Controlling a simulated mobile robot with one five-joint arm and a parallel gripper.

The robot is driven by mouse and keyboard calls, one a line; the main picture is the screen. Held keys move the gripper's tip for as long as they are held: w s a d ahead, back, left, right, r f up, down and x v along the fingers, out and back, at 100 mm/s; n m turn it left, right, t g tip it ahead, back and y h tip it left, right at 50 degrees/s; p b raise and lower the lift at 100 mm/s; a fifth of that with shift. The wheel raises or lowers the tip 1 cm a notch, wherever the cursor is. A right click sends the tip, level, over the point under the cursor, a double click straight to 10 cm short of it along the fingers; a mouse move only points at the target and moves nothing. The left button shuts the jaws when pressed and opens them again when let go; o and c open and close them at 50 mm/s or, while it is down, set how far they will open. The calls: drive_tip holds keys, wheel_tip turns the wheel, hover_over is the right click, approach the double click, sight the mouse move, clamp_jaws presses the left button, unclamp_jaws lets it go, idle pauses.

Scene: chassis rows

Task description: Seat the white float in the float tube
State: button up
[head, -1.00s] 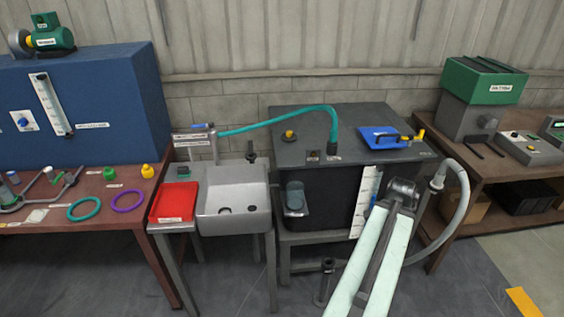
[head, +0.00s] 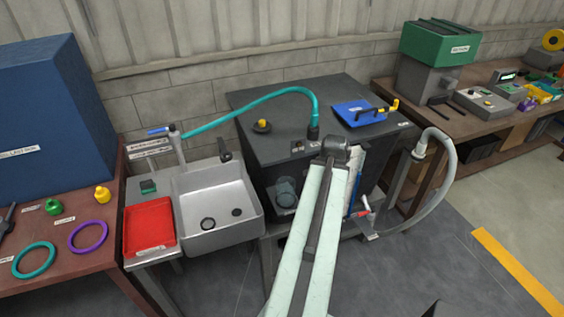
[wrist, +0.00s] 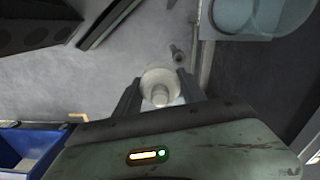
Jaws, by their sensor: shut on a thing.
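The white float (wrist: 158,87) is a pale, cup-like round piece in the wrist view, seen end-on with a narrower stub towards me. My gripper (wrist: 160,92) is shut on it, one dark finger at each side. In the head view my arm reaches over the front of the dark tank, and the gripper and float are hidden behind it. A clear cylinder (head: 286,191) stands at the tank's left front; it may be the float tube, but I cannot tell. A clear round vessel (wrist: 255,12) shows at the wrist view's top right, apart from the float.
The dark tank (head: 262,112) carries a blue tray (head: 352,116) and a teal hose (head: 235,112). A grey sink (head: 203,185) and red tray (head: 149,224) stand left. A grey hose (head: 447,175) loops at right. The floor at front right is mostly clear.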

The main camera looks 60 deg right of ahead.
drive_tip(key=w+r+n+p, duration=0.2)
drive_tip(key=w+r+p, duration=0.85)
drive_tip(key=w, duration=0.55)
drive_tip(key=f+b, duration=0.4)
drive_tip(key=b, duration=0.1)
drive_tip(key=shift+s+a+f, duration=0.25)
drive_tip(key=shift+f, duration=0.05)
drive_tip(key=shift+f+b, duration=0.1)
drive_tip(key=shift+b, duration=0.25)
drive_tip(key=shift+f+b, duration=0.8)
drive_tip(key=shift+a+r, duration=0.1)
drive_tip(key=shift+s+a+f, duration=0.1)
drive_tip(key=shift+a+f, duration=0.1)
drive_tip(key=shift+f, duration=0.05)
